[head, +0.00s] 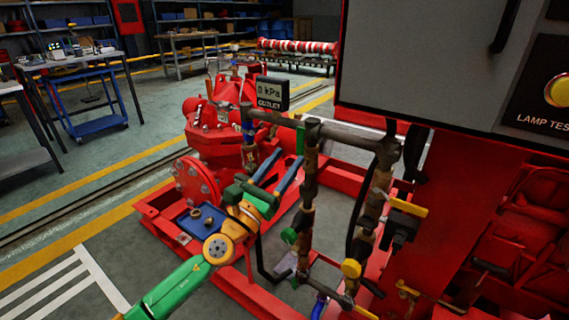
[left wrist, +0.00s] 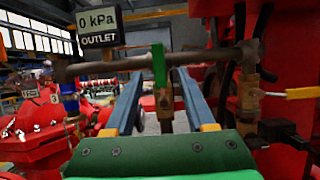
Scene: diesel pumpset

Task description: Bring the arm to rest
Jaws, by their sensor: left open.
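My left gripper (head: 290,155) is on the green and yellow arm in the middle of the head view. Its two blue fingers are apart, with nothing held between them. In the left wrist view the open fingers (left wrist: 160,74) point at a grey horizontal pipe. A green lever (left wrist: 158,66) on that pipe shows between the fingertips, pointing down; it also shows in the head view (head: 299,140). I cannot tell whether the fingers touch it. My right gripper is in neither view.
An outlet gauge (head: 272,93) reading 0 kPa stands above the pipe. Vertical pipes with yellow-handled valves (head: 408,204) stand to the right, beside a grey panel (head: 430,60). A blue tray (head: 184,222) with rings lies on the red frame.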

